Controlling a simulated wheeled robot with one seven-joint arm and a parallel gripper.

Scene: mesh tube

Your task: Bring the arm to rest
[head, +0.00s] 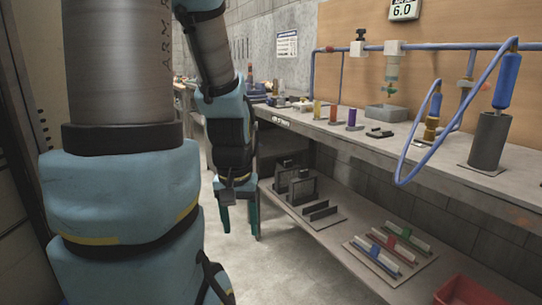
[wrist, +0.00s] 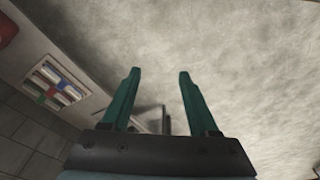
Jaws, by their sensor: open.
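My gripper (head: 241,234) hangs pointing down in the head view, over the floor beside the bench's left end. Its two teal fingers stand apart. In the wrist view the gripper (wrist: 157,75) also shows its fingers spread, with nothing between them but the grey floor beyond. My arm hangs in front of the bench's near side, and its large blue and grey links cover the left of the head view.
A bench (head: 420,165) runs along the right, with a lower shelf (head: 325,250) close to my gripper. The shelf bears racks with coloured strips (head: 391,249) and a red bin (head: 468,291). A blue hose (head: 405,165) loops over the bench edge. Floor (head: 275,270) is clear below the gripper.

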